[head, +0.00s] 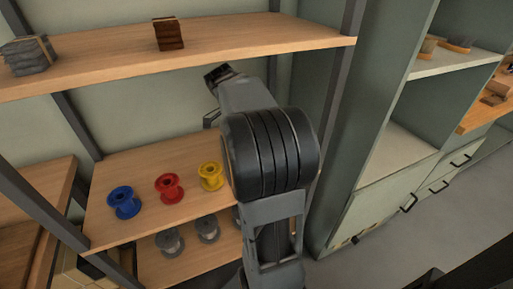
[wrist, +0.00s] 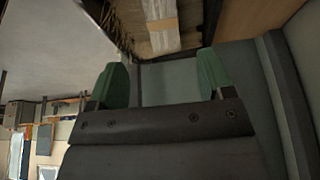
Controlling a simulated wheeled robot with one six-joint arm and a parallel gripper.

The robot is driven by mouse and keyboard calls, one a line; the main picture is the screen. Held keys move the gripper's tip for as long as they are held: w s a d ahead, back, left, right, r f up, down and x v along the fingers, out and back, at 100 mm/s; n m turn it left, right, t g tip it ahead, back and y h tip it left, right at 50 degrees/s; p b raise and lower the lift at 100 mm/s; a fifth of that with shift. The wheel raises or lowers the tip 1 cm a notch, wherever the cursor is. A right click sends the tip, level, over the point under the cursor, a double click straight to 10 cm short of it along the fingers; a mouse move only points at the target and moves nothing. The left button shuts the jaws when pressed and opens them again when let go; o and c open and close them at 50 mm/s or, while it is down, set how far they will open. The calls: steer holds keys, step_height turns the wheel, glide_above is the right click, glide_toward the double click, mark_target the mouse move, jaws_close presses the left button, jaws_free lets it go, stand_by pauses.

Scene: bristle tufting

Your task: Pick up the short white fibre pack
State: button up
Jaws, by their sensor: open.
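I cannot make out a white pack in the head view, where my arm covers part of the shelves.
A grey banded bundle (head: 29,56) and a brown block-like pack (head: 168,34) sit on the upper shelf (head: 260,38). Blue (head: 124,202), red (head: 169,188) and yellow (head: 211,176) spools stand on the shelf below. A dark upright post (head: 345,45) is right of my arm.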

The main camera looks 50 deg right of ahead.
steer(key=b+x, duration=0.1)
steer(key=x, duration=0.6)
steer(key=shift+d+f, duration=0.1)
steer(key=shift+b+x, duration=0.8)
steer(key=shift+x, duration=1.85)
steer(key=shift+w, duration=0.15)
steer(key=c, duration=1.1)
